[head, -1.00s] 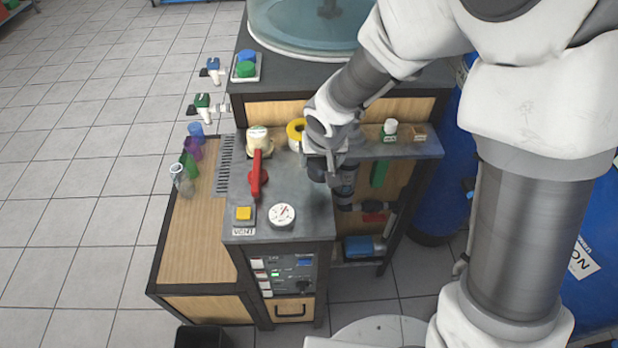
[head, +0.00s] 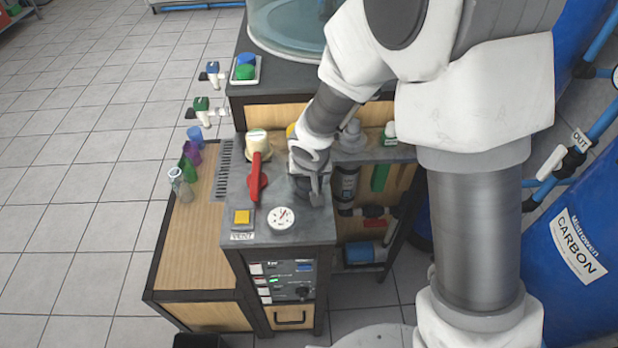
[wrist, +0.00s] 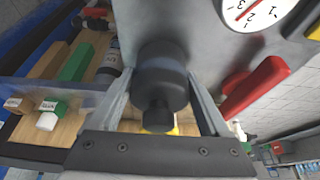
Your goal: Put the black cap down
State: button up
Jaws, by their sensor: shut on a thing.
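My gripper (head: 314,192) is over the dark grey cabinet top (head: 238,212), right of the red lever (head: 257,178) and behind the round gauge (head: 281,217). In the wrist view my gripper (wrist: 160,88) is shut on the black cap (wrist: 160,75), with one finger on each side of it. The cap is round, with a narrower knob towards the camera. The grey top lies right behind it. I cannot tell whether the cap touches that surface. In the head view the cap is hidden by my gripper.
A cream knob (head: 257,143) stands behind the red lever. A grey fitting (head: 351,137) and a green-and-white bottle (head: 389,133) stand on the back shelf. Small bare patches of the top show around the gauge.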

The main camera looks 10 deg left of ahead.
jog(key=o, duration=1.2)
jog(key=shift+r+p, duration=0.25)
jog(key=shift+p, duration=0.15)
jog(key=p+v, duration=0.2)
jog(key=v, duration=1)
jog(key=s+d+r+m+h, duration=0.1)
jog(key=s+d+r+m, duration=0.15)
jog(key=d+r, duration=0.8)
jog(key=s+d+r+t, duration=0.1)
jog(key=s+d+r, duration=0.3)
jog(key=s+d, duration=0.6)
jog(key=s, duration=0.2)
jog(key=shift+s, duration=0.25)
jog(key=shift+d+r, duration=0.1)
jog(key=shift+d, duration=0.05)
